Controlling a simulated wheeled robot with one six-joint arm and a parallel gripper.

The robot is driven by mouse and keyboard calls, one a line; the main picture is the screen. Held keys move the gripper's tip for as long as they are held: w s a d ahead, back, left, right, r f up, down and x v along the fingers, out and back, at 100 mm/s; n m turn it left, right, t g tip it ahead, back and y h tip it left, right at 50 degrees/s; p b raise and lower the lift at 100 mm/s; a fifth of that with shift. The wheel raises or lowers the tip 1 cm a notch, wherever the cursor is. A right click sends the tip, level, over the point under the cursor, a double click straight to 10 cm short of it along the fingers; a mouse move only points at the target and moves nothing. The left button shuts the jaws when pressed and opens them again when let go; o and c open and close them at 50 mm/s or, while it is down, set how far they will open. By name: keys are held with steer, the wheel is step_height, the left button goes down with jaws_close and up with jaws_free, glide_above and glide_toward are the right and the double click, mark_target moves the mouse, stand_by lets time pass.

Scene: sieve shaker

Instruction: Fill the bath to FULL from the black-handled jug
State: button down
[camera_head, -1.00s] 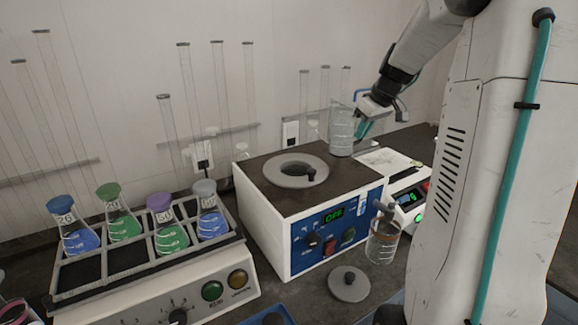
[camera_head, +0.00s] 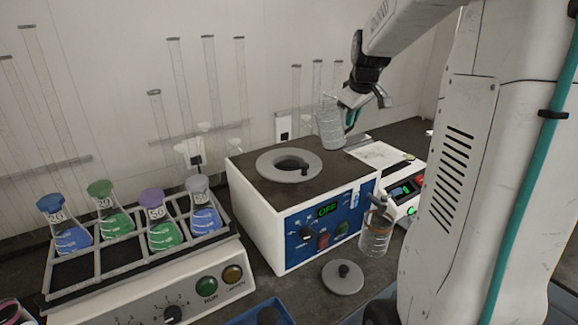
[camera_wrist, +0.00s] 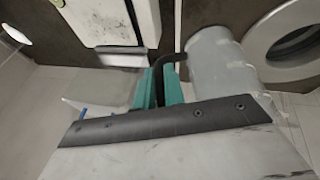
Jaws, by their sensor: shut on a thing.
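My gripper (camera_head: 350,118) is shut on the dark handle (camera_wrist: 171,62) of a clear jug (camera_head: 331,122). The jug tilts slightly, its top leaning left, and appears above the back right of the bath's top, right of the opening. It also shows in the wrist view (camera_wrist: 220,65), beside the bath's ring (camera_wrist: 262,55). The bath (camera_head: 283,222) is a white box with a dark top, a blue front panel and a green display that seems to read OFF. Its round grey-rimmed opening (camera_head: 262,166) is uncovered. The level inside is hidden.
A grey lid (camera_head: 343,284) lies on the bench in front. A second clear vessel (camera_head: 375,240) stands at the bath's front right corner. A white device (camera_head: 404,197) with a green display is at right. A shaker rack (camera_head: 90,268) with several flasks stands left.

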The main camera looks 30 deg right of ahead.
mark_target(337, 109)
steer(key=shift+a+r+h, duration=0.25)
steer(key=shift+a+h, duration=0.15)
steer(key=shift+w+a+r+h, duration=0.1)
steer(key=shift+a+r+h, duration=0.5)
steer(key=shift+r+h, duration=0.2)
steer(key=shift+w+a+r+n+h+p, duration=0.15)
steer(key=shift+a+n+h+p, duration=0.3)
steer(key=shift+a+h, duration=0.35)
steer(key=shift+a, duration=0.3)
steer(key=shift+a+r+h, duration=0.1)
steer(key=shift+h, duration=0.3)
steer(key=shift+a+r+n+h+p, duration=0.1)
steer(key=shift+a+n+h+p, duration=0.1)
steer(key=shift+a+h+p, duration=0.25)
steer(key=shift+a+r+n+h+p, duration=0.1)
steer(key=shift+a+n+h+p, duration=0.1)
steer(key=shift+h+p, duration=0.45)
steer(key=shift+w+a+f+h+p, duration=0.1)
steer(key=shift+a+h+p, duration=0.65)
steer(key=shift+h, duration=0.45)
stand_by(1.7)
